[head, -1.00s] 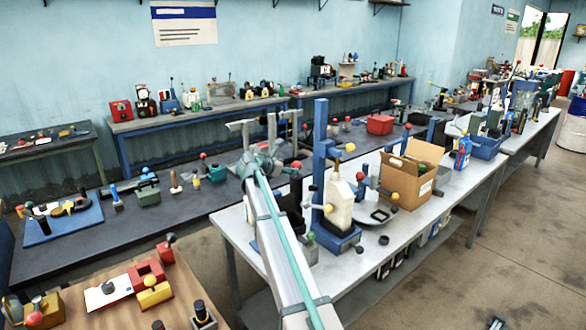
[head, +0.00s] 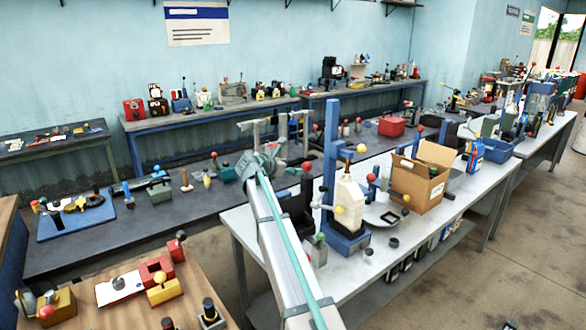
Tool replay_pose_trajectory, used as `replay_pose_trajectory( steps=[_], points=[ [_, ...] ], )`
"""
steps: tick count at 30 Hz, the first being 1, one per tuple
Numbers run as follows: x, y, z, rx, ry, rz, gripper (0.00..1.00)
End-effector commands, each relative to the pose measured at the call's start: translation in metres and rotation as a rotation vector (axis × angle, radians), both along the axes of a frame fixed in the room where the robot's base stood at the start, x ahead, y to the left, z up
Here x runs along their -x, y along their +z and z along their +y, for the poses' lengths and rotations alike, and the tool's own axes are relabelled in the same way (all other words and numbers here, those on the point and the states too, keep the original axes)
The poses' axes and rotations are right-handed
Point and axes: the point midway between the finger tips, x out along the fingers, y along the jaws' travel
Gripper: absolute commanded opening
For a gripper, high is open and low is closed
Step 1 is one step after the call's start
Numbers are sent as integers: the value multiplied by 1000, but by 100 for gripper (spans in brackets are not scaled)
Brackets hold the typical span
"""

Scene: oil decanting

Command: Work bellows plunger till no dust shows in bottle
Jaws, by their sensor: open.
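A cream bottle (head: 349,203) stands upright on the low base of a blue upright stand (head: 331,150) on the light workbench. A yellow ball knob (head: 362,148) sits beside the stand's post, above the bottle. I cannot tell which part is the bellows plunger, and any dust in the bottle is too small to see. My gripper (head: 276,126) is open, with nothing seen between its grey fingers. It is left of the stand and appears, in the picture, over the dark bench behind, apart from the bottle.
A cardboard box (head: 418,186) stands open right of the bottle. A dark bench (head: 90,250) with many small tools runs behind. A wooden table (head: 185,268) with red and yellow blocks is at lower left. The light workbench (head: 385,262) has some bare surface near its front edge.

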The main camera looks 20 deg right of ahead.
Motion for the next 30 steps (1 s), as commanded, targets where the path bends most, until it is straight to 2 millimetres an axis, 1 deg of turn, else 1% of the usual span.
replay_pose_trajectory(
  steps=[1,5,7,11,12,14,16,19,23,30],
  points=[
    [-1,-7,1,0,1,-2,69],
    [-11,-15,5,12,-1,-3,69],
    [-19,-14,4,43,-5,46,69],
    [-27,-7,1,112,-10,179,69],
    [-27,-2,0,132,-10,223,69],
    [-27,1,-2,156,-9,281,69],
    [-24,0,-4,171,-5,327,69],
    [-24,-3,-9,179,0,347,69],
    [-29,-8,-22,179,0,347,69],
    [-44,-22,-58,178,-2,346,69]
  ],
)
